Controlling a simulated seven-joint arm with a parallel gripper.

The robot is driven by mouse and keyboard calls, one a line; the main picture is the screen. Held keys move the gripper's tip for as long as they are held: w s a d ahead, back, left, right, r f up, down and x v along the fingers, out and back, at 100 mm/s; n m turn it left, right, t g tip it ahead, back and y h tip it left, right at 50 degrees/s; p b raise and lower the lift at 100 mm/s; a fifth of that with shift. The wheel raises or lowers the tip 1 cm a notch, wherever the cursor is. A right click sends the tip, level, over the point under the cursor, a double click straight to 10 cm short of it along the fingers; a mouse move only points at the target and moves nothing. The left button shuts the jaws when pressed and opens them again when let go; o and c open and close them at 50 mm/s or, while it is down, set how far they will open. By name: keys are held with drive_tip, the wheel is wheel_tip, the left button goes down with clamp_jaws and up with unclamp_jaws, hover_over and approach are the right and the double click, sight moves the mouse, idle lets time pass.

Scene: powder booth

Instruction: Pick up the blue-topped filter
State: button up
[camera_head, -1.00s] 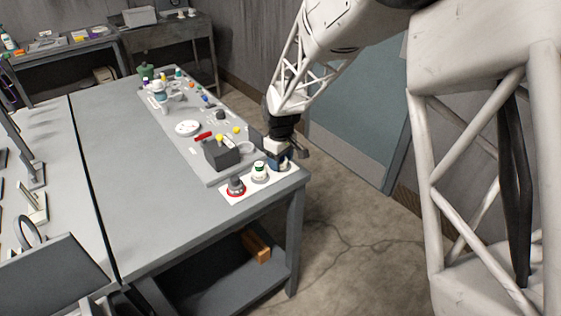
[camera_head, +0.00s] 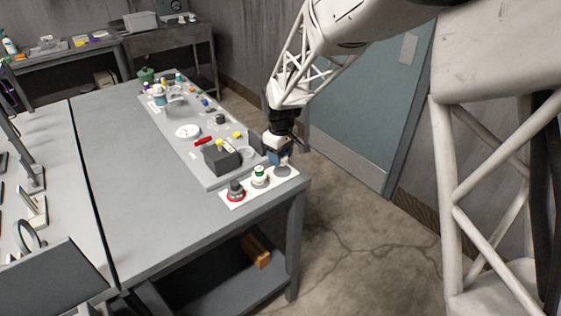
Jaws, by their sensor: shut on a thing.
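The gripper hides much of the filter. A grey round patch lies on the mat below it; I cannot tell whether it is a shadow or a mark. On the same mat stand a green-topped filter (camera_head: 260,176) in the middle and a red-ringed dark filter (camera_head: 236,191) at the left end.
A dark grey box (camera_head: 221,159) stands just behind the mat on a grey board with several small items, including a white dish (camera_head: 187,131) and a red piece (camera_head: 203,141). The table's middle (camera_head: 140,180) is clear. Open floor lies right of the table.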

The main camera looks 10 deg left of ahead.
drive_tip(key=s+d, duration=0.3)
drive_tip(key=s, duration=0.4)
drive_tip(key=s+d+r, duration=0.1)
drive_tip(key=s+d, duration=0.2)
drive_tip(key=s, duration=0.4)
drive_tip(key=shift+s, duration=0.25)
drive_tip(key=shift+r, duration=0.1)
drive_tip(key=shift+a, duration=0.1)
drive_tip(key=w+a+r, duration=0.2)
drive_tip(key=w+a, duration=0.7)
drive_tip(key=w+a+r, duration=0.2)
drive_tip(key=w+a, duration=0.7)
drive_tip(key=w, duration=0.1)
drive_tip(key=shift+a, duration=0.2)
drive_tip(key=shift+f, duration=0.2)
drive_tip(key=shift+f, duration=2.9)
drive_tip(key=shift+f, duration=0.15)
